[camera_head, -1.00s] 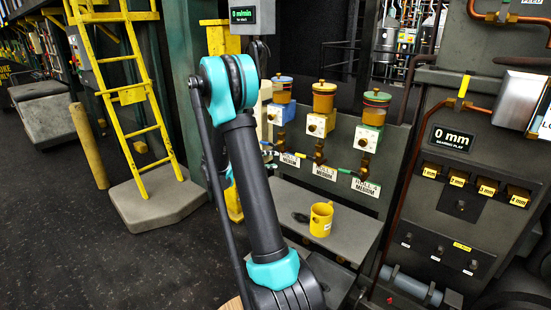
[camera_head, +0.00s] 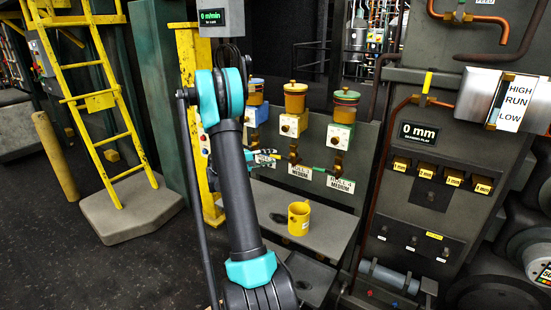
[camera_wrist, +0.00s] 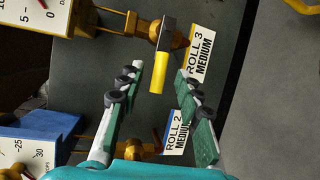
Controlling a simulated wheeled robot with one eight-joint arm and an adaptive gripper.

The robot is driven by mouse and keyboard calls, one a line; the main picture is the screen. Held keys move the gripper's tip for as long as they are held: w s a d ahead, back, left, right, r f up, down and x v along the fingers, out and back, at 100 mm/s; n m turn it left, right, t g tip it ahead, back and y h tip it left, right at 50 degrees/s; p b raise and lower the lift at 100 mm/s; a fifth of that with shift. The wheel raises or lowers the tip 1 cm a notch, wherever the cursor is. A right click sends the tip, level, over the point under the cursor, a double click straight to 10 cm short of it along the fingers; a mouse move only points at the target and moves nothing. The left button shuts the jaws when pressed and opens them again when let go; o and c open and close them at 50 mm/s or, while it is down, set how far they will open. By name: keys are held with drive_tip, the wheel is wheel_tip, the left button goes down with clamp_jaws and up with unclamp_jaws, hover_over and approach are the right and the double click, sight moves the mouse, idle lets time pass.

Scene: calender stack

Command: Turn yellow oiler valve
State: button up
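The yellow valve handle (camera_wrist: 158,76) is a short yellow bar on a grey block at a brass fitting beside the ROLL 3 MEDIUM label (camera_wrist: 199,52). In the wrist view it lies between the two fingertips of my gripper (camera_wrist: 158,73). The gripper is open, with a gap on each side of the handle; how deep the handle sits is unclear. In the head view my gripper (camera_head: 264,157) is at the oiler panel, left of the ROLL 3 oiler (camera_head: 294,124), and the handle is hard to make out there.
The ROLL 4 oiler (camera_head: 341,135) with a green handle (camera_head: 319,170) stands to the right. The ROLL 2 label (camera_wrist: 176,136) is close by the right finger. A yellow mug (camera_head: 299,222) stands on a shelf below. A yellow ladder (camera_head: 92,100) is at the left.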

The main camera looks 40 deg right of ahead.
sight(274, 157)
drive_tip(key=shift+d+f, duration=0.15)
drive_tip(key=shift+d, duration=0.65)
drive_tip(key=shift+d+f, duration=0.1)
drive_tip(key=shift+d, duration=0.7)
clamp_jaws()
